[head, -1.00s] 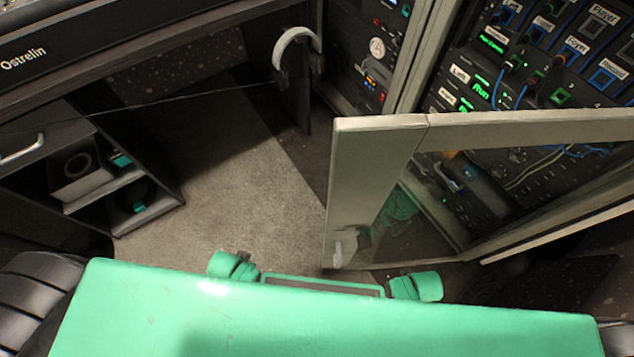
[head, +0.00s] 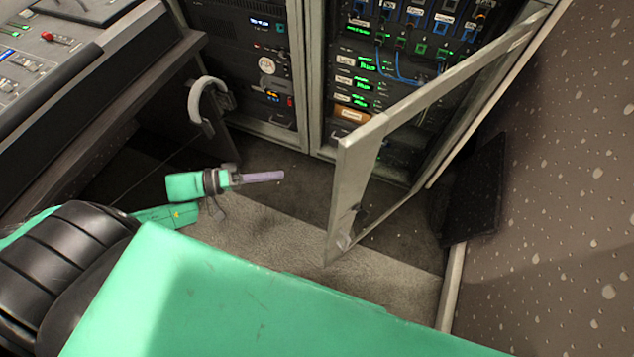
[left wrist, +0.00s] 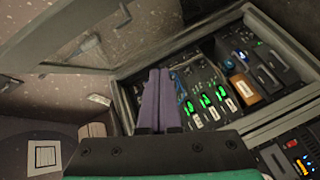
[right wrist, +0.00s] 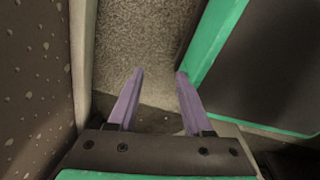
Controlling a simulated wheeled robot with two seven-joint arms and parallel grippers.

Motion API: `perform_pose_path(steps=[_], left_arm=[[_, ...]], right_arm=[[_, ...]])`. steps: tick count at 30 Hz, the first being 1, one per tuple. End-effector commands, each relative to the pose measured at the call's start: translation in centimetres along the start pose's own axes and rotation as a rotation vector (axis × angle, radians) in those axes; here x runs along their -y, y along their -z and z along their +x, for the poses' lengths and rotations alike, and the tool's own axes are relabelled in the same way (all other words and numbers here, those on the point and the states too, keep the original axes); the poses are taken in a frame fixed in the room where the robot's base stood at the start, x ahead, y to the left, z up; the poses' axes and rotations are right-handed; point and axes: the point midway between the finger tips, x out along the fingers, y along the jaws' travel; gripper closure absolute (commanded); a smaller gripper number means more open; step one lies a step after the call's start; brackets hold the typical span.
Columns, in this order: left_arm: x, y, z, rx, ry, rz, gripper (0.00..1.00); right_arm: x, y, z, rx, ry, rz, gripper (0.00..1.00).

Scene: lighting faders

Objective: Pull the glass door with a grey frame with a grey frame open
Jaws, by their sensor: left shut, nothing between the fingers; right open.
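The glass door with a grey frame (head: 358,165) stands swung out from the rack cabinet on the right in the head view, its free edge toward me. It also shows in the left wrist view (left wrist: 75,68), at the upper left. My left gripper (head: 280,175) is left of the door's free edge in the head view, apart from it, with its purple fingers shut and empty. The fingers show in the left wrist view (left wrist: 158,75) in front of the open rack. My right gripper (right wrist: 158,75) is open and empty, pointing down at the floor; it is hidden in the head view.
The rack (head: 395,60) with lit modules stands behind the door. A speckled wall (head: 560,200) closes the right side. A desk (head: 100,90) with headphones (head: 208,100) on its side is at the left.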

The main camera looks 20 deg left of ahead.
Motion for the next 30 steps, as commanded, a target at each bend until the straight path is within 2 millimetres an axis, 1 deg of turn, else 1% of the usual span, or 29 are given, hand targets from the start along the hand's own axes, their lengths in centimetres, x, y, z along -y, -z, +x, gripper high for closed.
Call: perform_pose_path(steps=[1,3,6,8,11,21,23,24,27,30], left_arm=[[-3.8,-0.3,-1.3,0.103,-0.077,-0.102,1.0],[-6.9,-1.2,-2.7,0.217,-0.156,-0.235,1.0],[-8.8,-1.8,-3.7,0.298,-0.2,-0.334,1.0],[-9.1,-2.0,-3.5,0.31,-0.209,-0.349,1.0],[-9.4,-2.4,-2.2,0.308,-0.211,-0.348,1.0],[-11.2,-4.2,4.8,0.303,-0.212,-0.345,1.0],[-11.6,-4.6,5.9,0.303,-0.211,-0.344,1.0],[-12.1,-5.4,6.0,0.305,-0.21,-0.349,1.0],[-12.6,-6.7,6.7,0.304,-0.208,-0.348,1.0],[-12.9,-7.5,7.1,0.304,-0.208,-0.345,1.0]], right_arm=[[0.0,-0.6,-1.2,0.003,0.0,-0.004,0.5],[0.0,-1.4,-1.4,0.002,0.0,-0.008,0.5],[0.0,-1.9,-1.4,0.002,0.0,-0.01,0.5],[0.0,-1.9,-1.3,0.001,0.0,-0.011,0.5],[0.0,-1.9,-1.4,0.001,0.0,-0.01,0.5],[-0.1,-1.8,-1.9,0.002,0.0,-0.01,0.5],[-0.1,-1.8,-2.0,0.002,0.0,-0.01,0.5],[-0.1,-1.8,-2.5,0.002,0.0,-0.01,0.5],[-0.1,-1.7,-2.9,0.002,0.0,-0.01,0.5],[-0.1,-1.7,-3.0,0.002,0.0,-0.01,0.5]])
